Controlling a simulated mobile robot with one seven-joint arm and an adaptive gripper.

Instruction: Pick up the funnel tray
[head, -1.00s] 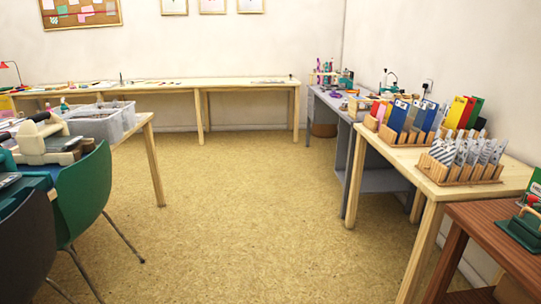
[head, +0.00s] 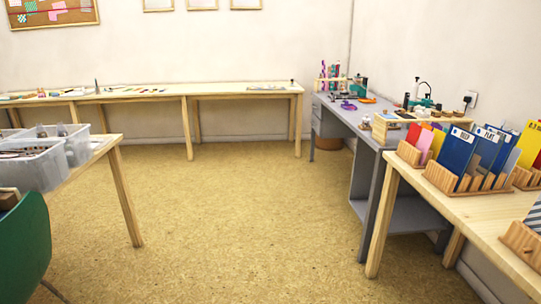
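I cannot pick out the funnel tray for certain. Small items lie on the long wooden table (head: 225,88) along the back wall, including a pale flat thing (head: 268,87) near its right end, too small to tell. More small items stand on the grey desk (head: 350,112) at the right, among them a purple object (head: 348,105). My gripper is not in view.
The floor (head: 240,220) in the middle is open. At the left stand a green chair (head: 22,245) and a table with clear bins (head: 35,165). At the right a wooden table (head: 450,205) holds wooden racks with blue folders (head: 457,157). A basket (head: 329,144) sits under the grey desk.

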